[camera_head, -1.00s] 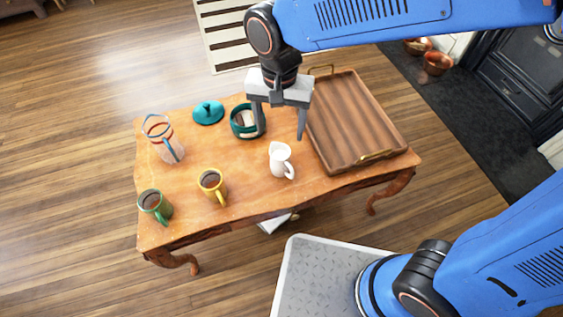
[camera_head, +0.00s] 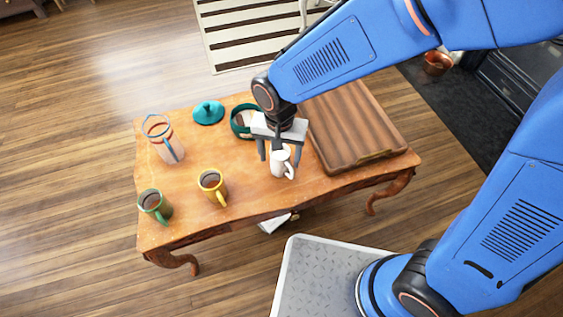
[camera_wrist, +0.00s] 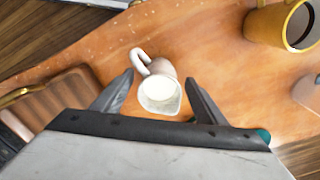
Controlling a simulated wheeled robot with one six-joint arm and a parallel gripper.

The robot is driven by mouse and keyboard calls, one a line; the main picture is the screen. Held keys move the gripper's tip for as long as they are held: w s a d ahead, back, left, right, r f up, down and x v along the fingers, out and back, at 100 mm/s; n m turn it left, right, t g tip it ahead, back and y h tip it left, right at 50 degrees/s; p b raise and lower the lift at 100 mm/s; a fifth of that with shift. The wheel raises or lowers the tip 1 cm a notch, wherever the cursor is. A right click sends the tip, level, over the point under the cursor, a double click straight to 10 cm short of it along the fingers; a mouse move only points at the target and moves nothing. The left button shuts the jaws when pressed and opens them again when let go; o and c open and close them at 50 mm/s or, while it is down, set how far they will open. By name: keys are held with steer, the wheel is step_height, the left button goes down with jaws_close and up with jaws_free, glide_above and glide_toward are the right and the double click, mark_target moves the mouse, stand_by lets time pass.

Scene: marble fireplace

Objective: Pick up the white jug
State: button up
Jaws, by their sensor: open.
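The white jug (camera_head: 280,165) stands upright on the wooden table (camera_head: 240,186), right of its middle. In the wrist view the jug (camera_wrist: 158,88) shows its open mouth, with its handle toward the upper left. My gripper (camera_head: 279,158) is open, its two fingers pointing down at the jug. In the wrist view the fingertips of my gripper (camera_wrist: 161,80) lie on either side of the jug, with a gap on each side. I cannot tell how far the fingertips are above the table.
A wooden tray (camera_head: 352,118) lies right of the jug. A teal pot (camera_head: 240,122) stands behind left, its lid (camera_head: 208,112) beside it. A yellow mug (camera_head: 212,187), a green mug (camera_head: 154,205) and a glass pitcher (camera_head: 163,139) stand to the left. The table between jug and yellow mug is clear.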

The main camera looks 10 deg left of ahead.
steer(key=shift+f, duration=1.35)
steer(key=shift+c, duration=0.2)
steer(key=c, duration=1.4)
steer(key=shift+o, duration=0.2)
steer(key=shift+r, duration=0.15)
